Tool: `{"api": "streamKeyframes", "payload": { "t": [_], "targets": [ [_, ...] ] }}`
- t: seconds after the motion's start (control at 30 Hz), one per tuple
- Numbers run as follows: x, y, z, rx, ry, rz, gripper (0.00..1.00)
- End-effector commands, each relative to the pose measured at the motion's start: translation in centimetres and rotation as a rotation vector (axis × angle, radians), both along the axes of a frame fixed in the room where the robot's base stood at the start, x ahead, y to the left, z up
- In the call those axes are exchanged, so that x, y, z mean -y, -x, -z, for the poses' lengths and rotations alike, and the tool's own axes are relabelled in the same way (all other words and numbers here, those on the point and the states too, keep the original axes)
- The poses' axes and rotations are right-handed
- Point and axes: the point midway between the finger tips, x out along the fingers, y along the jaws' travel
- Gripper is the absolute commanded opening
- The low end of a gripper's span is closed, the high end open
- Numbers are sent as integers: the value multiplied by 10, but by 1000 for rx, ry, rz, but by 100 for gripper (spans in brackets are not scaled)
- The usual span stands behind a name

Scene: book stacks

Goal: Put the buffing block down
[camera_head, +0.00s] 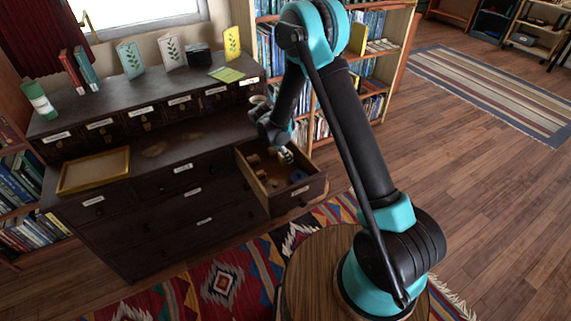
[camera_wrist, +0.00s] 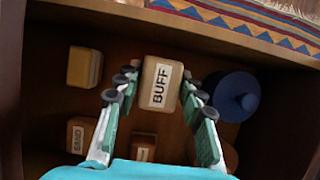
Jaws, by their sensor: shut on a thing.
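The buffing block (camera_wrist: 159,84) is a tan block with a white label reading BUFF. In the wrist view it sits between the two fingers of my gripper (camera_wrist: 160,92), which are shut on it. The block is over or inside the open drawer (camera_head: 288,195) of the dark cabinet; whether it touches the drawer floor I cannot tell. In the head view my gripper (camera_head: 285,154) reaches down into the drawer, and the block is too small to make out there.
In the drawer are a yellowish block (camera_wrist: 84,68) at left, a SAND block (camera_wrist: 82,134), another labelled block (camera_wrist: 143,148) and a round blue thing (camera_wrist: 232,96) right of the fingers. An empty tray (camera_head: 93,171) lies on the cabinet ledge. Drawer walls stand close around.

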Motion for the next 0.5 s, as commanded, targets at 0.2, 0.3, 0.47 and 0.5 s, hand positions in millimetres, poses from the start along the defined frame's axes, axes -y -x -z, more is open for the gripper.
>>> {"api": "streamKeyframes", "payload": {
  "t": [0.2,0.3,0.47,0.5],
  "targets": [
    [0,0,15,0,0,0,7],
    [0,0,24,0,0,0,7],
    [0,0,45,0,0,0,7],
    [0,0,48,0,0,0,7]
  ]
}}
